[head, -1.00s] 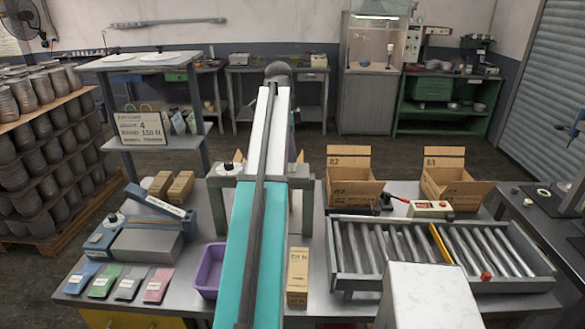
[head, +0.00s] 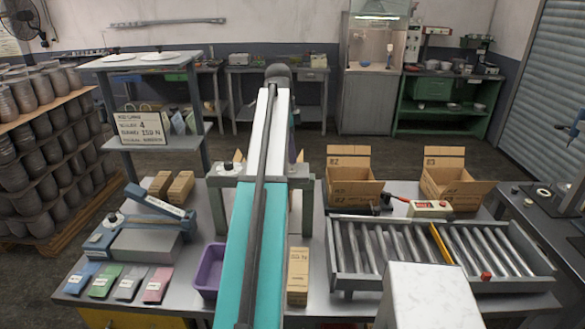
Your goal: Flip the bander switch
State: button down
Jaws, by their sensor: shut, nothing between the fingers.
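No part in view is clearly marked as the bander or its switch. A grey arch-shaped frame (head: 223,181) stands on the table, largely covered by a long teal and white beam (head: 245,250). A small beige control box (head: 431,209) with a green display and red ends sits behind the roller conveyor; a small dark handle-like part (head: 386,199) lies to its left. A grey and blue sealer-like device (head: 140,243) with a raised bar stands at the left. My gripper cannot be made out in the head view.
A roller conveyor (head: 337,283) fills the table's right side, with two open cartons (head: 352,188) (head: 455,190) behind it. A purple bin (head: 205,285), an upright carton (head: 297,275) and coloured packets (head: 105,280) stand near the front. A white block (head: 430,300) blocks the lower right.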

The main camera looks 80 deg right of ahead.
jog(key=shift+f, duration=0.4)
dwell(0.3)
notch_tip(320, 180, up, 7)
jog(key=p, duration=0.3)
jog(key=shift+p, duration=0.4)
dwell(0.5)
dwell(0.5)
